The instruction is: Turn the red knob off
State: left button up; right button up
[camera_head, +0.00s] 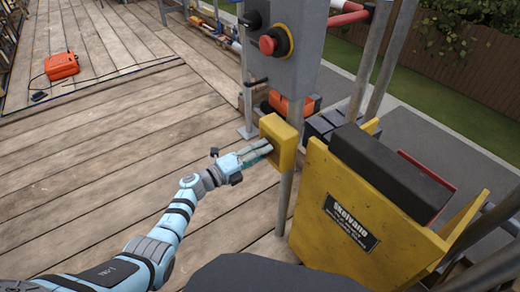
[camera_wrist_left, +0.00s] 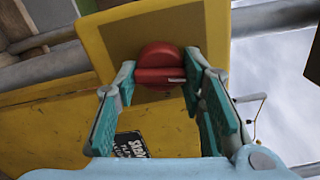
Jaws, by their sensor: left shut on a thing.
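The red knob (camera_wrist_left: 159,62) is round with a raised bar across it, and sits on the face of a yellow box (camera_wrist_left: 112,42). In the head view the yellow box (camera_head: 287,143) is fixed to a grey post, and the knob is hidden there. My left gripper (camera_head: 264,149) reaches the box from the left. In the left wrist view its teal-padded fingers (camera_wrist_left: 160,78) are shut on the knob's bar, one fingertip at each end. The bar lies nearly level in that view. My right gripper is not in view.
A grey control panel (camera_head: 289,68) with a red button (camera_head: 269,44) in a yellow ring hangs above the yellow box. A large yellow bin (camera_head: 330,215) with a dark label stands to the right. An orange case (camera_head: 62,66) lies on the wooden deck, which is mostly clear at left.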

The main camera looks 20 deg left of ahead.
pick_arm(q)
jog(key=shift+n+p, duration=0.35)
jog(key=shift+n, duration=0.85)
jog(key=o, duration=1.1)
jog(key=shift+o, duration=0.2)
jog(key=v, duration=1.2)
